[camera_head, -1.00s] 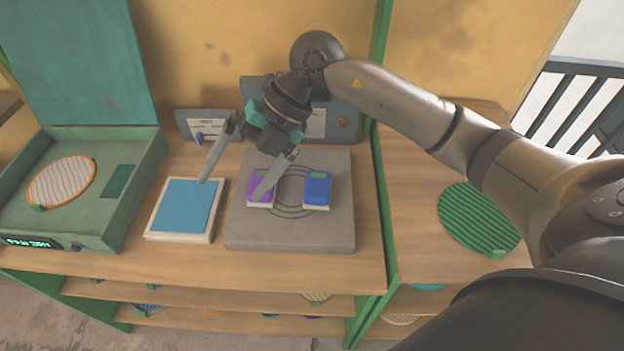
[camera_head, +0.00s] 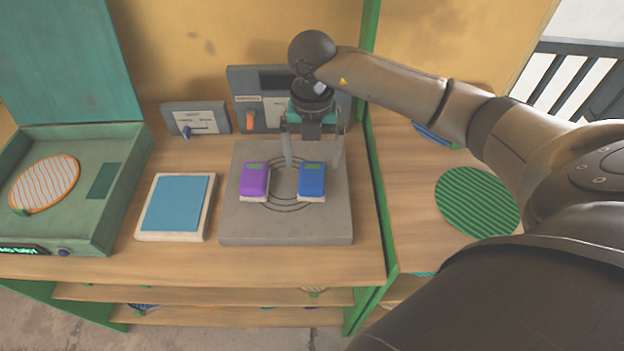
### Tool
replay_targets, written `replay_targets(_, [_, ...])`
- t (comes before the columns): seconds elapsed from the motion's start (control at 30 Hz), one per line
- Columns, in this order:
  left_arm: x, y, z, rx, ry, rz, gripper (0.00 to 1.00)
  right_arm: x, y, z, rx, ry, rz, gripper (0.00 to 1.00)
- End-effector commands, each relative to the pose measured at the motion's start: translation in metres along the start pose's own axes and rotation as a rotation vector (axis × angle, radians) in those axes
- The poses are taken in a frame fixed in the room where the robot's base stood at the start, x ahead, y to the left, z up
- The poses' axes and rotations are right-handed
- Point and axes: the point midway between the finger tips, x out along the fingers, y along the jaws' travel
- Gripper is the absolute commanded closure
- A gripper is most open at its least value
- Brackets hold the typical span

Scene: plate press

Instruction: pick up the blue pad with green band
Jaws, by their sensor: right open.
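The blue pad with green band (camera_head: 312,181) lies on the right part of the grey plate (camera_head: 285,233). Its green band is at its far end, and a pale layer shows under its near edge. My right gripper (camera_head: 312,166) is open and points down, with its fingers toward the far end of the blue pad, one to the left and one to the right. I cannot tell whether the fingers touch the plate. A purple pad with a green band (camera_head: 254,180) lies on the left part of the same plate. My left gripper is not in view.
A white-framed blue tile (camera_head: 178,204) lies left of the plate. An open green press (camera_head: 95,205) holding an orange striped disc (camera_head: 45,184) stands further left. Grey control boxes (camera_head: 196,120) stand behind. A green ridged disc (camera_head: 477,201) lies on the right bench.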

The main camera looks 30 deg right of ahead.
Motion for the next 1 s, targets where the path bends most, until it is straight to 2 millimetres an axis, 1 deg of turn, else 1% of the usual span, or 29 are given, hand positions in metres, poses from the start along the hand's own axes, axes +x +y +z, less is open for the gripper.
replay_targets(0.17, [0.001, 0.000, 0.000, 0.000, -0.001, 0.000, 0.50, 0.011, 0.000, -0.001, -0.001, 0.002, 0.001, 0.00])
replay_targets(0.4, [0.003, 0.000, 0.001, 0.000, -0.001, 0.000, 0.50, 0.046, 0.000, -0.003, 0.000, 0.002, 0.000, 0.00])
replay_targets(0.5, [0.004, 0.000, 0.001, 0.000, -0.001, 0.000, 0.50, 0.056, 0.001, -0.003, -0.002, 0.002, 0.002, 0.00])
replay_targets(0.77, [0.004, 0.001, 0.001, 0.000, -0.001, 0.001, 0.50, 0.058, 0.001, -0.002, -0.002, 0.000, 0.002, 0.00])
replay_targets(1.0, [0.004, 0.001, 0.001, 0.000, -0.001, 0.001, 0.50, 0.058, 0.001, -0.002, -0.001, 0.000, 0.002, 0.26])
